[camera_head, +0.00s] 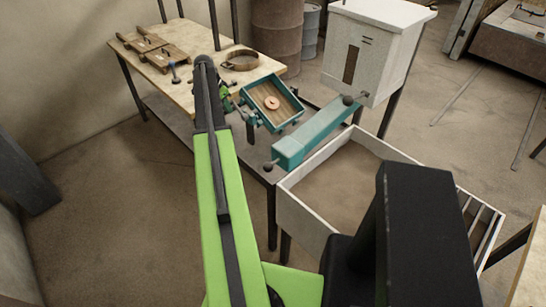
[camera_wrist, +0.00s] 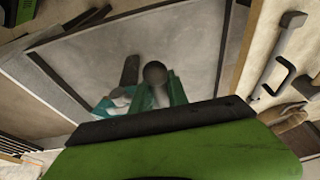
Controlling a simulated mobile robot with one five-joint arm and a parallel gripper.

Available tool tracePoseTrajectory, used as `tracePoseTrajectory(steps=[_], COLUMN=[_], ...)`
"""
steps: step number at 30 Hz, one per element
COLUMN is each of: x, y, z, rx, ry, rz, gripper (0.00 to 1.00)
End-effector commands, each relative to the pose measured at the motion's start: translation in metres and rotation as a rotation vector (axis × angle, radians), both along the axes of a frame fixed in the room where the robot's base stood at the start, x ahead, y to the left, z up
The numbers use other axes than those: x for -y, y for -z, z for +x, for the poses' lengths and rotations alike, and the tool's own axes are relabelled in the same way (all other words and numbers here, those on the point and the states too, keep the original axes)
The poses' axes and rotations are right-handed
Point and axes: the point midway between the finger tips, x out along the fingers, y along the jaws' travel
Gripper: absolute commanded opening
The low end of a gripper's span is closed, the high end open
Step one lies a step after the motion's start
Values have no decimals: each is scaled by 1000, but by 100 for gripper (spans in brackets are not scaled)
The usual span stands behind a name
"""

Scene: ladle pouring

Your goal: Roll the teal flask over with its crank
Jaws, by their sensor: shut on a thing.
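The teal flask (camera_head: 285,122) is a shallow open box on the steel bench in the head view. It sits tilted, its brown inside facing up towards me, with a small orange-brown disc (camera_head: 271,103) in it. My gripper (camera_head: 231,102) is at the flask's left side, where the crank is. The gripper is shut on the crank, but the fingers and my arm mostly hide the grip. In the wrist view, the green and black gripper (camera_wrist: 160,122) fills the lower part, with a dark round knob (camera_wrist: 155,73) and teal parts just beyond it.
A long teal bar (camera_head: 315,132) with dark end knobs lies right of the flask, beside a white-rimmed tray (camera_head: 290,183). A white hopper (camera_head: 370,55) stands behind. A wooden table (camera_head: 205,60) at the back left holds wooden boards and a round band (camera_head: 241,60).

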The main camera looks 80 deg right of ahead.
Motion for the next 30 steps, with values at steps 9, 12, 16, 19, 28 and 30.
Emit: tracePoseTrajectory(steps=[9,12,16,19,28,30], x=[3,3,4,5,5,5], y=[13,22,36,41,38,38], z=[4,5,6,7,7,7], rx=[0,-1,0,0,-1,-1], ry=[0,0,0,0,0,0], rz=[0,1,1,1,1,1], gripper=[0,0,0,0,33,42])
